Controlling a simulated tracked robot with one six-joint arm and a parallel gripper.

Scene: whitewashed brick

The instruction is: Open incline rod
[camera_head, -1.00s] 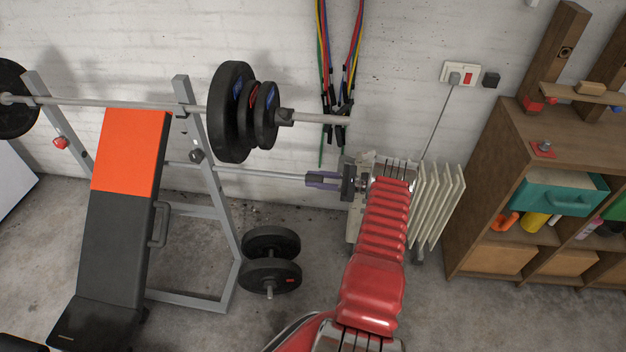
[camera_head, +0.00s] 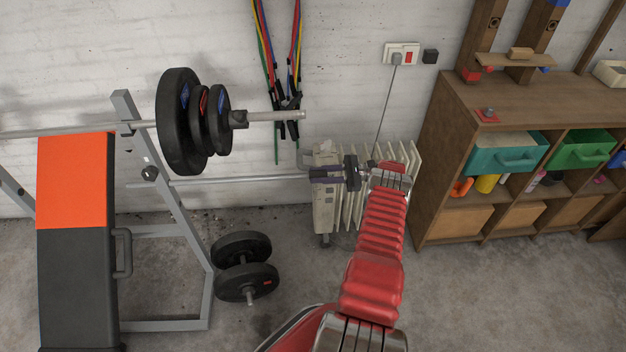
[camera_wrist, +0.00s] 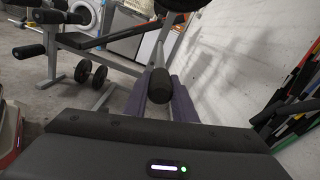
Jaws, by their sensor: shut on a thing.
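The incline rod (camera_head: 240,180) is a thin silver bar. In the head view it sticks out level to the right from the grey upright of the weight bench. My gripper (camera_head: 322,174), with purple fingers, is shut on the rod's outer end, in front of the radiator. In the wrist view the dark rounded end of the rod (camera_wrist: 158,82) lies between the two purple fingers. The fingers partly hide the rod's end. The bench has an orange and black backrest (camera_head: 75,180), tilted, left of the upright.
A loaded barbell (camera_head: 185,120) rests on the rack above the rod. A dumbbell (camera_head: 245,268) stands on the floor below. The radiator (camera_head: 325,205) is close behind my gripper. A wooden shelf (camera_head: 440,150) stands at right. Resistance bands (camera_head: 277,60) hang on the wall.

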